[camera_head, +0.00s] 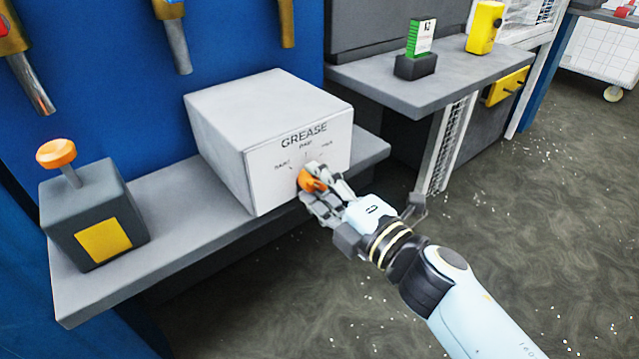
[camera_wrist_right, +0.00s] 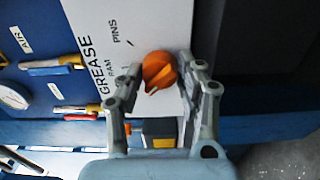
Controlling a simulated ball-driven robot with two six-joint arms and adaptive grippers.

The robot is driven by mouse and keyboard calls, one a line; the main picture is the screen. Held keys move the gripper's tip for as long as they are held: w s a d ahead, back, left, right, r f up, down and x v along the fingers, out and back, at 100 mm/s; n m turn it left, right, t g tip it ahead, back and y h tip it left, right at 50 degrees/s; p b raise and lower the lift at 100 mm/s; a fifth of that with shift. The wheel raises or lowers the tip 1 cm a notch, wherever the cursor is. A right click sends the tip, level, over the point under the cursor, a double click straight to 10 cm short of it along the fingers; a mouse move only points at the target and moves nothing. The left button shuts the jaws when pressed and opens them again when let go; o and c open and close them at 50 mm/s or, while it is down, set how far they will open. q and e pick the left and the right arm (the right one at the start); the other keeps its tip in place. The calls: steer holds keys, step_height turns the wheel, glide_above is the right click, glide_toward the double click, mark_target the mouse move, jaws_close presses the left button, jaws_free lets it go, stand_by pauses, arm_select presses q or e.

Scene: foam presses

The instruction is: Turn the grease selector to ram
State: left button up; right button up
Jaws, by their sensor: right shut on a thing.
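The grease selector is an orange knob (camera_head: 312,180) on the front of a white box (camera_head: 262,97) marked GREASE. Labels arc above the knob; RAM is the middle one and another sits on each side. In the wrist view the knob (camera_wrist_right: 158,72) lies between the two fingers, with RAM and PINS readable beside it. My right gripper (camera_head: 322,192) is shut on the knob and covers part of it in the head view; its fingers also show in the wrist view (camera_wrist_right: 163,80). My left gripper is not in view.
The box stands on a grey shelf (camera_head: 200,245). A dark pedestal with an orange mushroom button (camera_head: 57,152) stands at the shelf's left end. Brass-handled tools hang on the blue wall above. A second shelf at right (camera_head: 440,78) holds a green-white packet (camera_head: 421,37) and a yellow item (camera_head: 485,28).

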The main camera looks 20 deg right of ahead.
steer(key=m+p, duration=0.4)
steer(key=shift+r, duration=0.1)
steer(key=shift+m+p, duration=1.55)
steer(key=shift+m, duration=0.75)
steer(key=shift+f, duration=0.2)
steer(key=o, duration=1.2)
steer(key=shift+c, duration=0.2)
steer(key=v, duration=1.2)
steer(key=shift+r, duration=0.1)
